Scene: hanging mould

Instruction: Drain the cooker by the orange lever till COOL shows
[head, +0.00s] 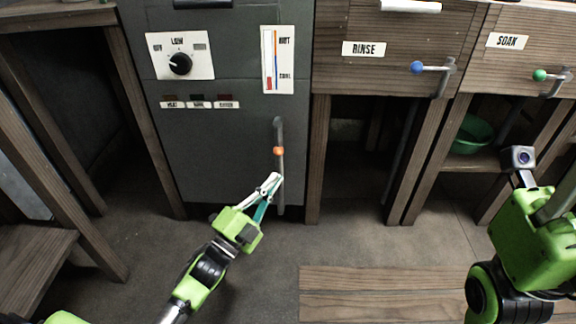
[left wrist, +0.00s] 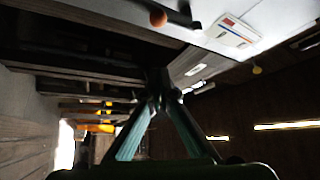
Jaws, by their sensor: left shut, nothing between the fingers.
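The cooker (head: 225,130) is a grey cabinet at centre left in the head view. Its orange lever knob (head: 279,150) sits on an upright grey rod low on the front; the orange ball (left wrist: 158,18) also shows at the top of the left wrist view. The HOT/COOL gauge (head: 277,60) is above it, with a thin coloured bar and a red mark near COOL; its exact reading is too small to tell. My left gripper (head: 275,178) is shut and empty, its tips just below the knob beside the rod; contact is unclear. My right gripper's fingers are hidden.
A dial (head: 180,64) and several small labelled lamps are on the cooker. RINSE's blue-knobbed lever (head: 417,67) and SOAK's green-knobbed lever (head: 540,75) are to the right. A green bowl (head: 472,134) sits under SOAK. A wooden platform (head: 385,280) lies in front.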

